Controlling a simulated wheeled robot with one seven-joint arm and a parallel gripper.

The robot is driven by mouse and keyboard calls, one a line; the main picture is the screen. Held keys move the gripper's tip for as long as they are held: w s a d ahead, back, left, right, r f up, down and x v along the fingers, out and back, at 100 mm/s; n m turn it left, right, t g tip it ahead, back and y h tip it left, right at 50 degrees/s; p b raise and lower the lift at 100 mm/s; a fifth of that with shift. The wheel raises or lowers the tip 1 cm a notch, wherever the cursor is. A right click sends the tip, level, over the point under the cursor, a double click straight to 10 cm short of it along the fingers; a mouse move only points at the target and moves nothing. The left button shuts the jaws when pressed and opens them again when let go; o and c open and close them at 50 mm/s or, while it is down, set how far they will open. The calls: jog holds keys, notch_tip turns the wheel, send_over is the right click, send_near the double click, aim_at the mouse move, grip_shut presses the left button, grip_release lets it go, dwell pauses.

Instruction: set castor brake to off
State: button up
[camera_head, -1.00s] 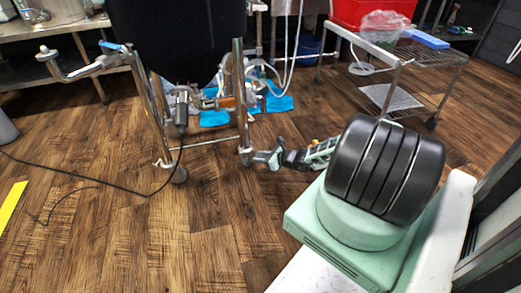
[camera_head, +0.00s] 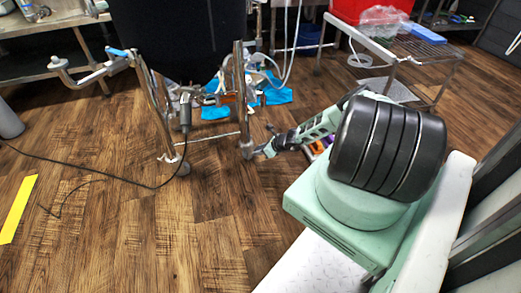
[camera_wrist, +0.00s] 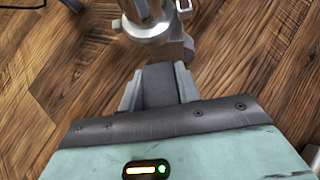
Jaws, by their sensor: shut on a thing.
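The black tank (camera_head: 190,35) stands on a metal frame with castors. One castor (camera_head: 247,151) is at the foot of the near right leg (camera_head: 241,95). My gripper (camera_head: 262,151) is low at the floor, right beside this castor. In the wrist view the metal castor (camera_wrist: 150,22) is at the top, with a small grey tab (camera_wrist: 181,50) at its lower right. The gripped spot is mostly hidden by the fingers, and the brake's position cannot be told.
A second castor (camera_head: 182,168) is on the near left leg. A black cable (camera_head: 95,177) crosses the floor at left. Blue sheets (camera_head: 265,97) and hoses are under the tank. A wire cart (camera_head: 420,55) with a red bin (camera_head: 365,10) is at back right. Floor in front is clear.

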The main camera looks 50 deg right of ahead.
jog(key=o, duration=1)
jog(key=shift+p+v, duration=4.05)
jog(key=shift+v, duration=4.65)
jog(key=shift+d, duration=0.1)
